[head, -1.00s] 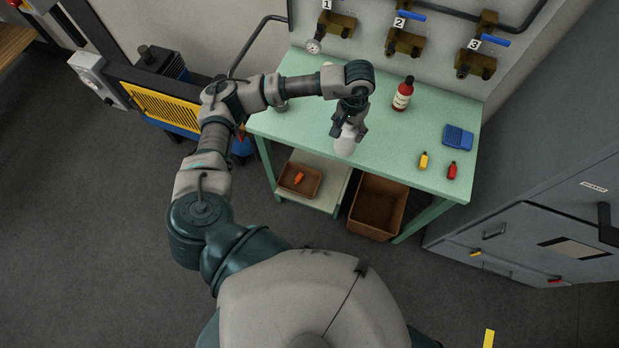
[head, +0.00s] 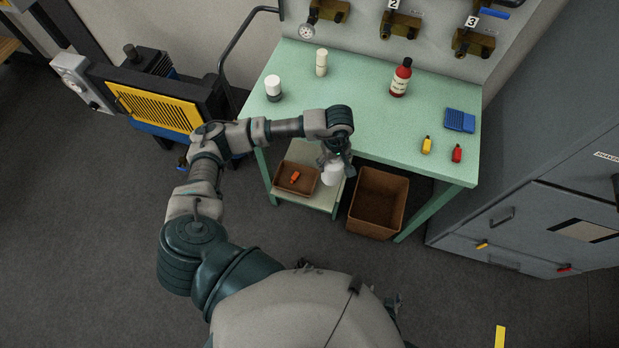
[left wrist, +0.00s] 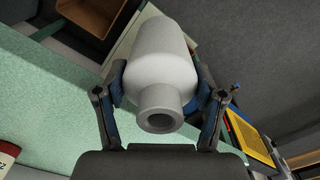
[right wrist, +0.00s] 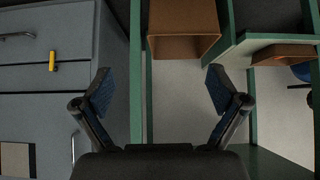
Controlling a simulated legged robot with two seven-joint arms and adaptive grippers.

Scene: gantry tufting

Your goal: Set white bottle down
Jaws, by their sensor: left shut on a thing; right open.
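The white bottle (head: 332,174) is held by my left gripper (head: 336,160) just in front of the table's near edge in the head view. My left gripper is shut around it. In the left wrist view the bottle (left wrist: 160,62) sits between both fingers, its open neck towards the camera. The bottle is apart from the green table (head: 400,150) and appears over the lower shelf's right end; its height above the shelf is unclear. My right gripper (right wrist: 159,80) is open and empty in the right wrist view, facing the space below the table.
The lower shelf (head: 318,203) carries a brown tray (head: 284,187) with an orange item. A brown bin (head: 359,217) stands beside it. On the table are a red bottle (head: 401,78), a white-lidded jar (head: 273,88), a cream cylinder (head: 321,62) and a blue tray (head: 460,120). The table's front middle is clear.

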